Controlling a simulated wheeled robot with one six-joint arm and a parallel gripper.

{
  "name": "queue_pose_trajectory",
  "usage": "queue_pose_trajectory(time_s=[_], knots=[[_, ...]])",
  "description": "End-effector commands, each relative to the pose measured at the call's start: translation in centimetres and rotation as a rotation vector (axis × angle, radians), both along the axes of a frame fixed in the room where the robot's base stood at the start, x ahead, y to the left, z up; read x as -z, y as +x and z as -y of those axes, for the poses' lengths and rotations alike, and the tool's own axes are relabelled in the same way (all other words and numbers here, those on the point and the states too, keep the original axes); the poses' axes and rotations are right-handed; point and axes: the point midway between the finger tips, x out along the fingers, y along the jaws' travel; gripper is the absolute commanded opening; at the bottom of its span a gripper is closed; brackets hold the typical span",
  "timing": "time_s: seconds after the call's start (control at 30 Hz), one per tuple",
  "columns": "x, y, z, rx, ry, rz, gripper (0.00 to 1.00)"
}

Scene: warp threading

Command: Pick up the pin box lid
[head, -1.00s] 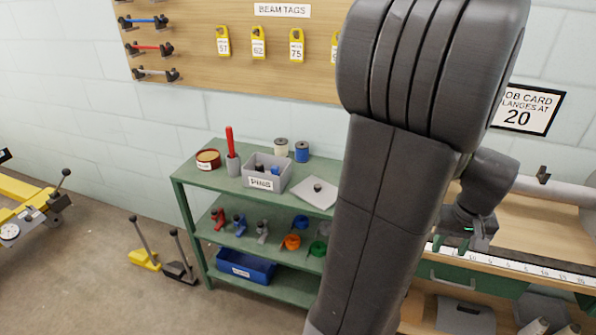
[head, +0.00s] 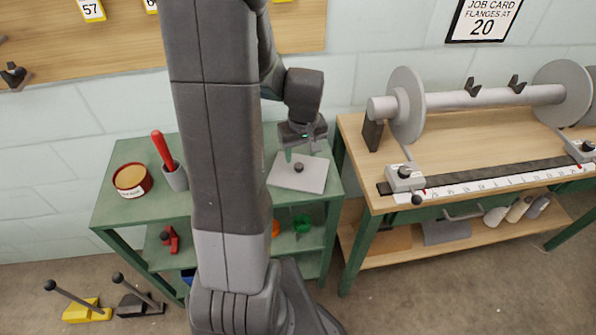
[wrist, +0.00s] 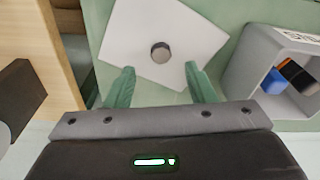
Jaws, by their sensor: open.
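The pin box lid (head: 310,177) is a flat light-grey plate with a dark round knob (head: 299,167), lying on the top shelf of the green rack. In the wrist view the lid (wrist: 180,22) lies ahead of my fingertips, with its knob (wrist: 160,52) centred between their lines. My gripper (wrist: 161,75) is open and empty, its two green fingers apart, and the knob is a little beyond the tips. In the head view my gripper (head: 299,152) is over the lid's back part. The height gap is hard to tell.
The open grey pin box (wrist: 240,70) with blue, orange and dark pieces stands right of the lid in the wrist view. My arm hides it in the head view. A red tin (head: 132,180) and a grey cup (head: 174,177) stand on the rack (head: 140,211). A wooden bench (head: 375,190) is at right.

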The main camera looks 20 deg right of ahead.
Motion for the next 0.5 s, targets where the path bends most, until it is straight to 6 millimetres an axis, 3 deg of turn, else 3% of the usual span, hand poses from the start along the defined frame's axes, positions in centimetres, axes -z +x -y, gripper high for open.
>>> queue_pose_trajectory(time_s=[0.3, 0.5], knots=[[3.8, 0.5, -0.4, -0.001, 0.002, -0.003, 0.5], [4.9, 0.6, -0.3, -0.001, 0.001, -0.001, 0.5]])
